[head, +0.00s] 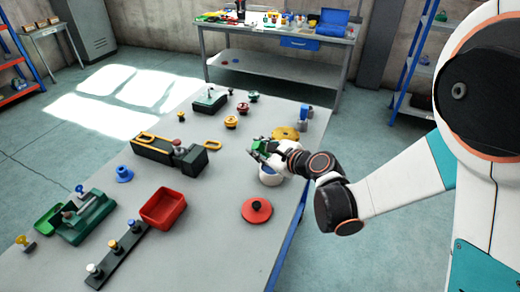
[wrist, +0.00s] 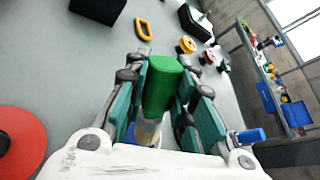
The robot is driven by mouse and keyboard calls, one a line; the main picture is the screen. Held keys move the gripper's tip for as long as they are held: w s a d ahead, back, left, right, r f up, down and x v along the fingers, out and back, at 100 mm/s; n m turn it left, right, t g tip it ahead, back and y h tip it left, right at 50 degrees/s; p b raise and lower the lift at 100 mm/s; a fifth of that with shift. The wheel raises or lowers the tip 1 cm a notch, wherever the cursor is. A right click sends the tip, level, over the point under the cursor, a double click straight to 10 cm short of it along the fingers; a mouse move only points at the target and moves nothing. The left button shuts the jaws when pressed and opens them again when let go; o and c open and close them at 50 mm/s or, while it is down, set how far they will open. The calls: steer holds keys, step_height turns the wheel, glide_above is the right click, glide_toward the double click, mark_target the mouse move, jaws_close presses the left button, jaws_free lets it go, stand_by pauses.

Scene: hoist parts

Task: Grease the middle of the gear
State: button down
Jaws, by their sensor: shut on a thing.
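My gripper (head: 262,150) is shut on a green-handled tool (wrist: 161,88), which stands between the two fingers in the wrist view. A pale section shows below the green handle; its lower end is hidden. In the head view, my gripper is above and just left of a white pot (head: 270,180), partly covered by my wrist. A yellow, round, flat gear (head: 287,132) lies on the table just beyond my gripper, apart from it. Its middle is too small to make out.
A red disc with a black knob (head: 257,210) lies nearer. A blue-and-grey piece (head: 305,112) stands beyond the gear. To the left are a black block (head: 155,150), a red bin (head: 163,208) and a green fixture (head: 88,215). The table's right edge is close to the pot.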

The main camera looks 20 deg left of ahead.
steer(key=shift+f+b, duration=0.7)
steer(key=shift+b, duration=0.1)
stand_by(2.0)
steer(key=shift+r+p, duration=2.25)
steer(key=shift+r, duration=1.25)
